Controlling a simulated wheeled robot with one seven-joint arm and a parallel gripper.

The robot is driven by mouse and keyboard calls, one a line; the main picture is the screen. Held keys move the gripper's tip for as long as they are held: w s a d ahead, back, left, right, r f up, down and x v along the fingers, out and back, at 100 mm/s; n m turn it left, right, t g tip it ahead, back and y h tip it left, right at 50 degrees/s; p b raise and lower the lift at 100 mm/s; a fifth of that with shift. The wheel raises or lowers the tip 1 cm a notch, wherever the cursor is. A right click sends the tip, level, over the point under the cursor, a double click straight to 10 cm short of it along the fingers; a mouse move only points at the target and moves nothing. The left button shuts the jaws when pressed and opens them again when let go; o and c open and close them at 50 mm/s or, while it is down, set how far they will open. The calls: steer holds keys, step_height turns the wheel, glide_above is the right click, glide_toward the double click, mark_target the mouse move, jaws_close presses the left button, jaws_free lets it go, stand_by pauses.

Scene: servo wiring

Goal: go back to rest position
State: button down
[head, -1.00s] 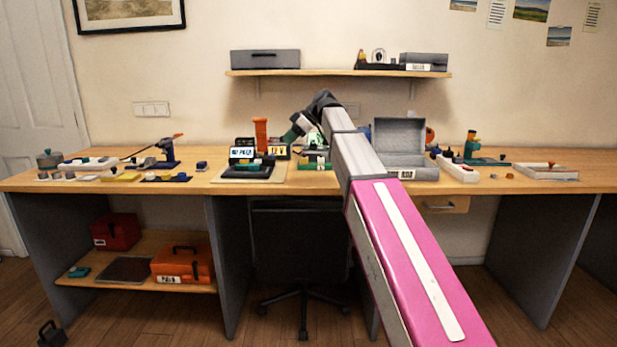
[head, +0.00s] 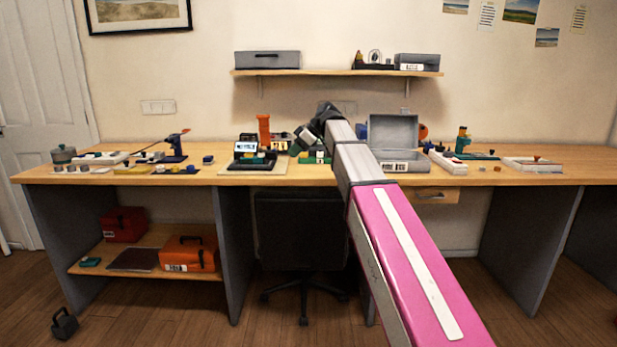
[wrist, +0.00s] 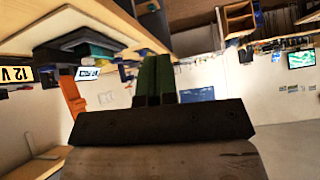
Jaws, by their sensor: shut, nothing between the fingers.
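My gripper (wrist: 155,78) shows in the wrist view as two green fingers side by side, closed together with nothing between them. In the head view my arm reaches over the workbench (head: 225,178), and its wrist end bends left near the back of the bench; the fingertips are hard to make out there.
An open grey case (head: 395,130) stands right of my arm. A black device on a mat (head: 250,153) and an orange upright tool (head: 264,128) stand left of it. A shelf (head: 335,72) hangs above. A chair (head: 300,230) is under the bench. The front bench edge is mostly clear.

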steer(key=s+d+f+m+h, duration=0.1)
steer(key=s+d+f+m, duration=0.25)
steer(key=f, duration=0.55)
steer(key=s+d+f+m+h, duration=0.2)
steer(key=d+f+m, duration=0.15)
steer(key=f, duration=0.55)
steer(key=s+d+f+m+h, duration=0.1)
steer(key=s+d+f+m, duration=0.15)
steer(key=d+f, duration=0.45)
steer(key=s+d+f+m+h, duration=0.2)
steer(key=s+d+f, duration=0.3)
steer(key=s+f, duration=0.3)
steer(key=s+d+f+m+h, duration=0.2)
steer(key=s+d+f+m, duration=0.3)
steer(key=s+f, duration=0.4)
step_height(320, 180, down, 3)
steer(key=shift+s+f+h, duration=0.1)
steer(key=shift+s+h, duration=0.15)
steer(key=shift+h, duration=0.05)
